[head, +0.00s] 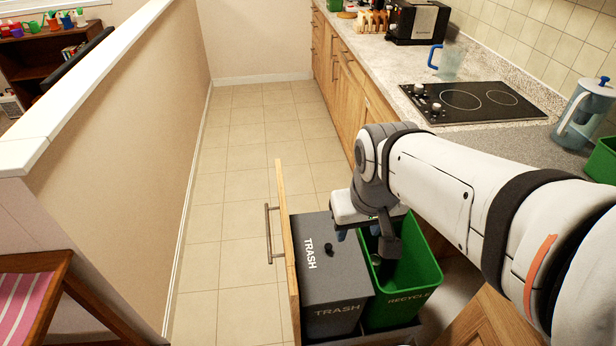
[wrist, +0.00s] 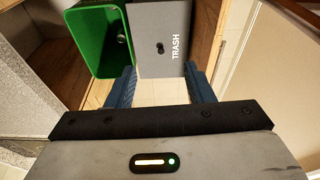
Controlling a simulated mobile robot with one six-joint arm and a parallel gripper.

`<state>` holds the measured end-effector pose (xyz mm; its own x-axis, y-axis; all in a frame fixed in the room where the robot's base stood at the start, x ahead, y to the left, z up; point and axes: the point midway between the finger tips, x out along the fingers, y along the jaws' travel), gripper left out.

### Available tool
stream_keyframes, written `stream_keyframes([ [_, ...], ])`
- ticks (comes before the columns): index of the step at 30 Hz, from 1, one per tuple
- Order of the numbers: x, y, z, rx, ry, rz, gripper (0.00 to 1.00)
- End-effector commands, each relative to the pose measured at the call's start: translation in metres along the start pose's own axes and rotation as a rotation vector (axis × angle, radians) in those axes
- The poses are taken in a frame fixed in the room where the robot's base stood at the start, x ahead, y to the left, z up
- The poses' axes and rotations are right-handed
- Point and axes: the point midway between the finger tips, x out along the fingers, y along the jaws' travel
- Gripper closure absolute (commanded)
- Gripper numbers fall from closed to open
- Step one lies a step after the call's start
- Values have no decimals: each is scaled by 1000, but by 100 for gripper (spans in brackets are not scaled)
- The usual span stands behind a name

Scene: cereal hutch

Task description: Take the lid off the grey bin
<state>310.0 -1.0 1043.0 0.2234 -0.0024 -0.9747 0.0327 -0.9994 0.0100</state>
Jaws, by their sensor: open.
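The grey bin (head: 332,323) marked TRASH stands in a pulled-out drawer, with its flat grey lid (head: 338,280) on top. A small black knob (head: 328,249) sits on the lid. The lid (wrist: 150,64) and knob (wrist: 160,47) also show in the wrist view, the knob beyond the fingertips and roughly between them in the picture. My gripper (head: 357,234) is open and empty, near the bins' far end. Its two blue fingers (wrist: 158,72) are spread apart. Part of the lid's right edge is hidden by my gripper in the head view.
An open green recycle bin (head: 424,280) stands right beside the grey bin. The drawer's wooden front (head: 288,235) with a handle (head: 268,234) is to the left. A counter (head: 372,48) with a cooktop (head: 470,102) runs along the right. The tiled floor (head: 235,190) is clear.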

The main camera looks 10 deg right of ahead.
Motion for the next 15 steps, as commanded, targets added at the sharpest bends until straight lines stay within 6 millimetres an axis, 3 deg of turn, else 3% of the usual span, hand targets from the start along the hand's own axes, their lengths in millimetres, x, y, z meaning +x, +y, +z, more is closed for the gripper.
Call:
stream_keyframes([
  [5,58,5,-31,-139,-52,-5,53],
  [15,212,4,-112,-542,-164,-54,53],
])
